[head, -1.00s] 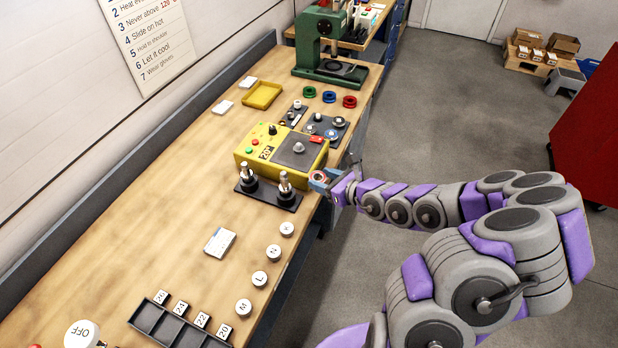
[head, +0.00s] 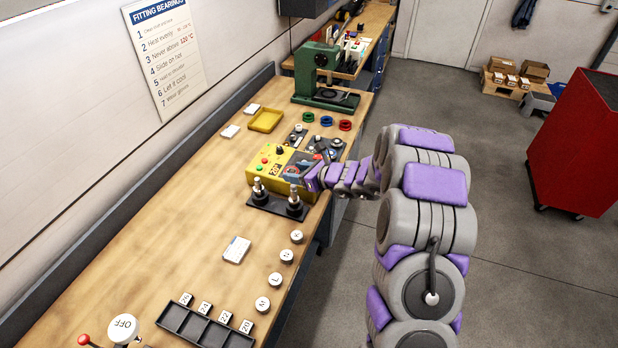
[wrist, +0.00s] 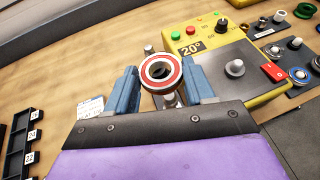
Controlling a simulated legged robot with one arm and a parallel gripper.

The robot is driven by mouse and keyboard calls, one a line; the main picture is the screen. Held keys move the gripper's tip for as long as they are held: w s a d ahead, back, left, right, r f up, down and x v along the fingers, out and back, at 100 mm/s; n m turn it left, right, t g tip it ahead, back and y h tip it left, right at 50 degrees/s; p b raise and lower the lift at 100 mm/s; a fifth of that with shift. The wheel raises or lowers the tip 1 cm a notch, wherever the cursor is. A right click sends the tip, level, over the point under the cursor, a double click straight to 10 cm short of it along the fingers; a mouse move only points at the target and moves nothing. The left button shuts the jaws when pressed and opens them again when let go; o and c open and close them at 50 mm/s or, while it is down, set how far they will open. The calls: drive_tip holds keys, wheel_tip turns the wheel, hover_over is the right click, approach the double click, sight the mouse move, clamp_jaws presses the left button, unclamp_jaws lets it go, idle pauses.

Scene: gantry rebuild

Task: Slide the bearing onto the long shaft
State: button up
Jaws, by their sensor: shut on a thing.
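My gripper (wrist: 161,76) is shut on a bearing (wrist: 174,76) with a red ring, held between two blue fingers in the wrist view. Its open bore faces the camera. Metal parts of a shaft show behind and below the bearing; I cannot tell whether they touch. In the head view my gripper (head: 308,178) is at the yellow heater's front right corner, close to the black stand (head: 275,205). Two upright shafts stand there, a left shaft (head: 258,187) and a right shaft (head: 294,198). I cannot tell which is longer. The bearing is not clear in the head view.
The yellow heater (head: 262,170) stands just behind the shafts; its display reads 20° in the wrist view. Several white lettered caps (head: 287,255), a card (head: 236,249) and a black tray (head: 205,326) lie nearer. A green press (head: 325,75) stands at the back.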

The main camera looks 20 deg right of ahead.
sight(295, 186)
drive_tip(key=shift+a, duration=0.25)
drive_tip(key=shift+d+f+b, duration=0.15)
drive_tip(key=shift+f+b, duration=0.5)
drive_tip(key=shift+f, duration=0.3)
drive_tip(key=f+b, duration=0.1)
drive_tip(key=d+f+b, duration=0.1)
drive_tip(key=f, duration=0.1)
drive_tip(key=shift+f, duration=0.3)
idle(0.4)
drive_tip(key=shift+a+f, duration=0.15)
drive_tip(key=shift+f, duration=0.05)
drive_tip(key=shift+a+f+b, duration=0.1)
drive_tip(key=shift+f+b, duration=0.2)
drive_tip(key=shift+b, duration=0.15)
drive_tip(key=shift+f, duration=0.1)
